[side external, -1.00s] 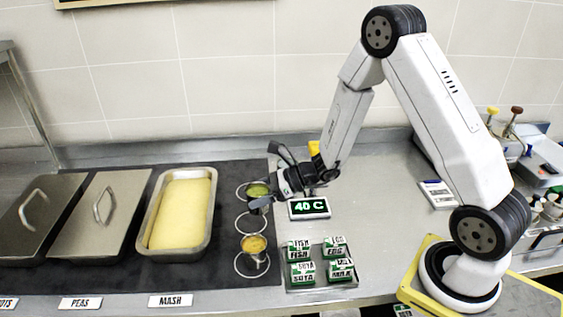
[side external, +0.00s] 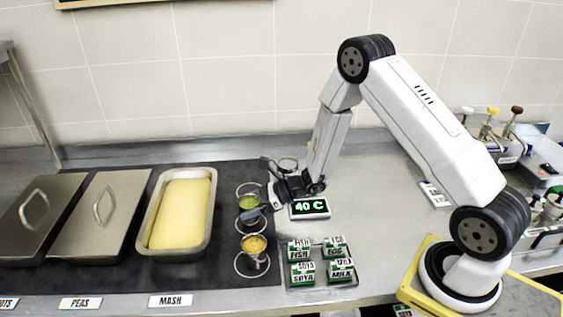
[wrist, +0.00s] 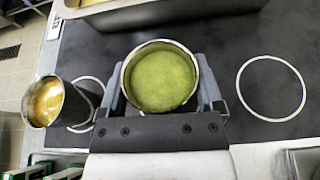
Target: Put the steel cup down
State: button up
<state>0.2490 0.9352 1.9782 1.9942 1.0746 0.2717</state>
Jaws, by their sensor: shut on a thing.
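The steel cup (side external: 249,204) with green contents is between the fingers of my gripper (side external: 262,207), over the row of white rings on the dark mat. In the wrist view the cup (wrist: 162,79) is seen from above, its rim level, with a gripper finger on each side. My gripper (wrist: 163,100) is shut on it. The cup hides the middle ring beneath it. I cannot tell whether its base touches the mat. An empty white ring (wrist: 271,88) shows to its right in the wrist view.
A second cup with orange-yellow contents (side external: 254,246) stands at the front ring, close to the held cup. A mash pan (side external: 182,213) is to the left. A 40 C display (side external: 310,207) and several labelled green-and-white blocks (side external: 301,271) are to the right.

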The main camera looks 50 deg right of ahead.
jog(key=shift+f, duration=0.6)
jog(key=shift+f, duration=0.1)
jog(key=o, duration=1.2)
jog(key=shift+s+d+r, duration=0.1)
jog(key=shift+s+r, duration=0.05)
jog(key=shift+r, duration=0.05)
jog(key=v, duration=1.1)
jog(key=shift+s+d+r, duration=0.15)
jog(key=shift+s+d, duration=0.05)
